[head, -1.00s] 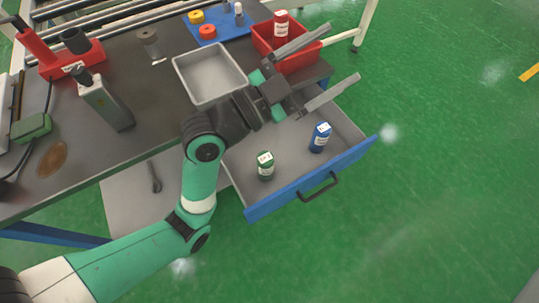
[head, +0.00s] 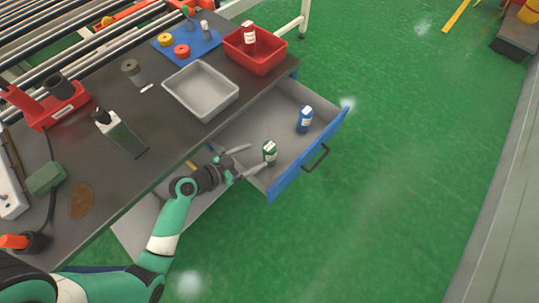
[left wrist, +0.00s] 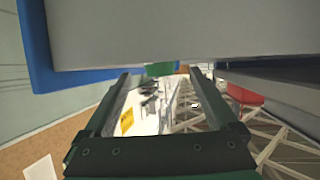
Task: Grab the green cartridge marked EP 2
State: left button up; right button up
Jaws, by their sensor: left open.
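The green cartridge (head: 269,152) stands upright in the open drawer, near its front left corner. It has a white label on top whose text is too small to read. My left gripper (head: 258,157) is open and empty, its fingers pointing at the cartridge, with the tips close to it. I cannot tell whether they touch. In the left wrist view, a small green part of the cartridge (left wrist: 160,69) shows between the open fingertips (left wrist: 160,73). A grey drawer panel (left wrist: 180,35) hides the rest. My right gripper is not in view.
The drawer has a blue front (head: 290,178) with a black handle (head: 316,158). A blue cartridge (head: 305,120) stands farther right in it. A grey tray (head: 201,90) and a red bin (head: 255,50) holding a red cartridge (head: 248,33) are on the workbench above.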

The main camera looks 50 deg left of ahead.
aim_at(264, 151)
pick_arm(q)
jog(key=x, duration=0.2)
jog(key=shift+w, duration=0.3)
jog(key=b+x, duration=0.2)
jog(key=x, duration=0.2)
jog(key=shift+w+d, duration=0.15)
jog(key=shift+w, duration=0.1)
jog(key=shift+w+f, duration=0.1)
jog(key=shift+w, duration=0.25)
grip_shut()
